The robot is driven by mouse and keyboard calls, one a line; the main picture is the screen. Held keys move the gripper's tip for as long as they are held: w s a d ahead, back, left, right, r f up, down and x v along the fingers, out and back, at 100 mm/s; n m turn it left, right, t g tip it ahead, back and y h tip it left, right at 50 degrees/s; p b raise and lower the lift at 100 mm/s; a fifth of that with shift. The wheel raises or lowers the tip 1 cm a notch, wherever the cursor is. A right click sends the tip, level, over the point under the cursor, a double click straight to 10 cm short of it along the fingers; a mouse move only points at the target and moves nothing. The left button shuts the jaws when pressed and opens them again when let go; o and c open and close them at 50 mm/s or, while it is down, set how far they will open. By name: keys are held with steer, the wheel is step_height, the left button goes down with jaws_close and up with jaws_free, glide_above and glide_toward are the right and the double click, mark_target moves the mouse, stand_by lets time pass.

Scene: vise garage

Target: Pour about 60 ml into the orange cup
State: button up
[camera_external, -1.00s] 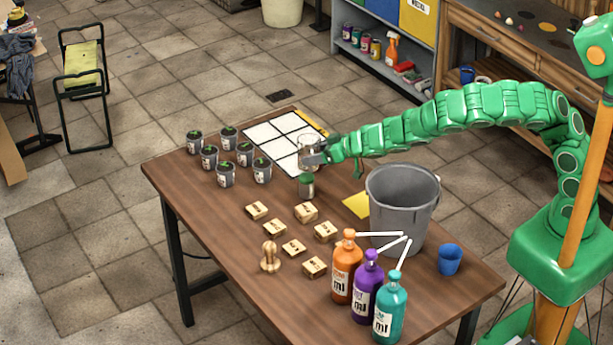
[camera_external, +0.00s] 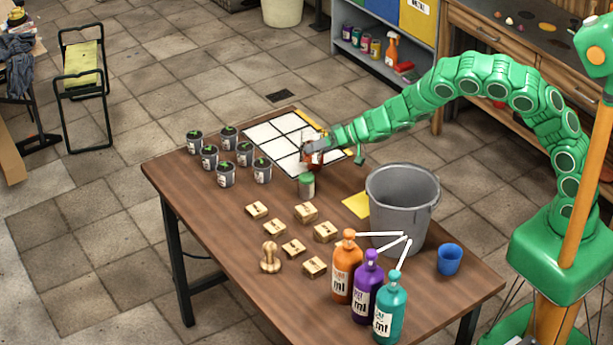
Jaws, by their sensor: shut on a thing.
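My gripper (camera_external: 308,150) is over the near right part of the white gridded mat (camera_external: 264,132). It is shut on a small vessel (camera_external: 315,158) that looks reddish-brown and seems tilted; the fingers hide part of it. Whether anything flows from it is too small to tell. I cannot make out an orange cup clearly in this view. A blue cup (camera_external: 449,259) stands on the right of the table. A jar with a green top (camera_external: 307,185) stands just in front of my gripper.
A grey bucket (camera_external: 385,215) stands right of centre. Orange (camera_external: 343,270), purple (camera_external: 367,288) and teal (camera_external: 389,310) pump bottles stand at the near edge. Several plant pots (camera_external: 226,175) are at left.

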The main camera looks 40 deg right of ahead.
steer(key=shift+w+f+m+g+y+p, duration=0.1)
steer(key=shift+f+m+g+y+p, duration=0.2)
steer(key=shift+f+m+g+y, duration=0.35)
stand_by(0.8)
steer(key=shift+d+r+m+y, duration=0.1)
steer(key=shift+r+m+y, duration=0.25)
steer(key=shift+r+m, duration=0.2)
steer(key=shift+w, duration=0.1)
steer(key=shift+w+d, duration=0.15)
steer(key=shift+d, duration=0.05)
steer(key=shift+w+d+r+p, duration=0.15)
steer(key=shift+w+d+p, duration=0.2)
steer(key=shift+p, duration=0.2)
stand_by(0.7)
steer(key=shift+s+a+r+m+g+y, duration=0.25)
steer(key=shift+s+a+m+y, duration=0.1)
steer(key=shift+m, duration=0.15)
stand_by(0.4)
steer(key=shift+r+m, duration=0.15)
steer(key=shift+m, duration=0.15)
stand_by(0.3)
steer(key=shift+w+y+p, duration=0.1)
steer(key=shift+y+p, duration=0.15)
steer(key=shift+p, duration=0.05)
